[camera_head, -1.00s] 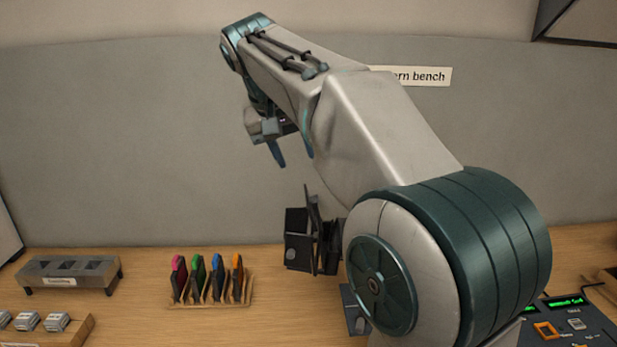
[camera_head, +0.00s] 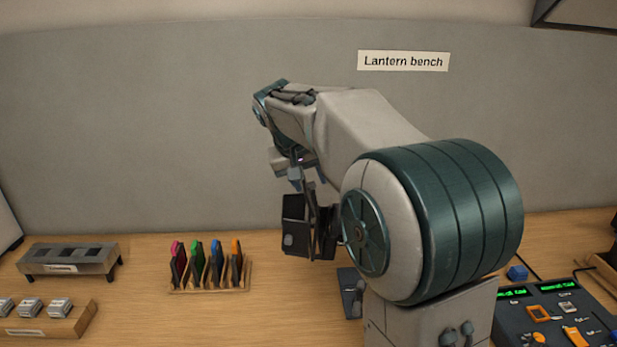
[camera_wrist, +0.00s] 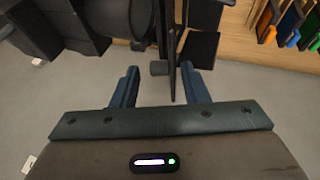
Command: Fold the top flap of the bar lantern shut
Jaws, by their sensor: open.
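The bar lantern (camera_head: 296,226) is a black body with thin dark flaps, standing above the bench left of my arm's big joint. One thin flap (camera_head: 311,203) sticks up from its top, seen nearly edge-on. My gripper (camera_head: 303,181) is just above the lantern, close to the raised flap and partly hidden by my arm. In the wrist view my gripper (camera_wrist: 160,92) has its two blue fingers apart. The thin edge of a flap (camera_wrist: 173,78) lies between them, nearer the right finger. I cannot tell whether they touch. A dark flap panel (camera_wrist: 198,52) shows beyond the right finger.
A wooden rack of coloured gel frames (camera_head: 208,288) stands left of the lantern. A grey slotted stand (camera_head: 68,260) and a tray of small blocks (camera_head: 40,322) are further left. A control desk (camera_head: 560,315) is at right. Bench between lantern and rack is clear.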

